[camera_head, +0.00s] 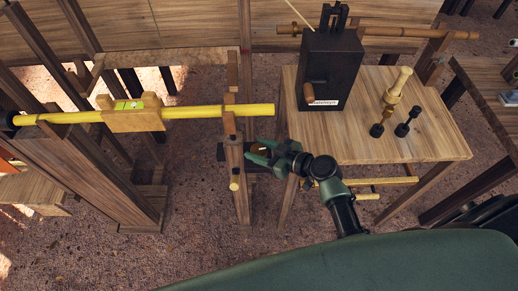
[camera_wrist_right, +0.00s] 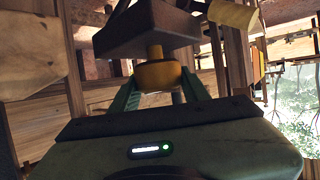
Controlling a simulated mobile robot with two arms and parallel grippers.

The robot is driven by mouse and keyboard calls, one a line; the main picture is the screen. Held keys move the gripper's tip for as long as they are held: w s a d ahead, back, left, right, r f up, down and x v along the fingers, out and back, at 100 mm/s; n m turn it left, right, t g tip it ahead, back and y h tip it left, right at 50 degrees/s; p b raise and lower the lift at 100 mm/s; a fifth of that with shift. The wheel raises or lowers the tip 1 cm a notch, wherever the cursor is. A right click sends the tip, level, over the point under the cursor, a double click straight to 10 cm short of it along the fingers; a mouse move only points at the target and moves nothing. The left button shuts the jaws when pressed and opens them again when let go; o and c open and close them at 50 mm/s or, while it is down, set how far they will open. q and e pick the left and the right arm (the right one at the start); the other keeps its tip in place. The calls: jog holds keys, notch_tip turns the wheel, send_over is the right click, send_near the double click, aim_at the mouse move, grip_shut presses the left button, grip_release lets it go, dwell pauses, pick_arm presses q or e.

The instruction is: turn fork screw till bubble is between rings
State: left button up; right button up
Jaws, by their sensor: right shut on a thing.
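A yellow roller (camera_head: 200,112) lies across wooden supports, with its right end in the fork stand (camera_head: 233,150). A wooden level (camera_head: 142,121) sits over the roller with a small green vial (camera_head: 129,105) on top. The bubble and rings are too small to tell apart. My right gripper (camera_head: 258,153) is beside the fork stand, below the roller's right end. It is shut on the fork screw's round knob (camera_wrist_right: 160,75), which sits between the two fingers under a dark block (camera_wrist_right: 145,28) in the right wrist view. My left gripper is not in view.
A wooden table (camera_head: 430,140) stands right of the fork stand, near my right arm. It bears a black box (camera_head: 330,75) and a turned wooden handle (camera_head: 397,87) with dark pieces. A tall wooden frame (camera_head: 100,170) stands at left. Brown floor (camera_head: 190,215) is open between.

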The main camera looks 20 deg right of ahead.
aim_at(264, 153)
jog(key=o, duration=1.4)
jog(key=b+v, duration=0.1)
jog(key=v, duration=0.5)
jog(key=shift+s+d+b, duration=0.2)
jog(key=shift+s+b, duration=0.1)
jog(key=shift+s, duration=0.05)
jog(key=shift+s+d+r, duration=0.25)
jog(key=shift+s+r, duration=0.05)
jog(key=shift+r, duration=0.1)
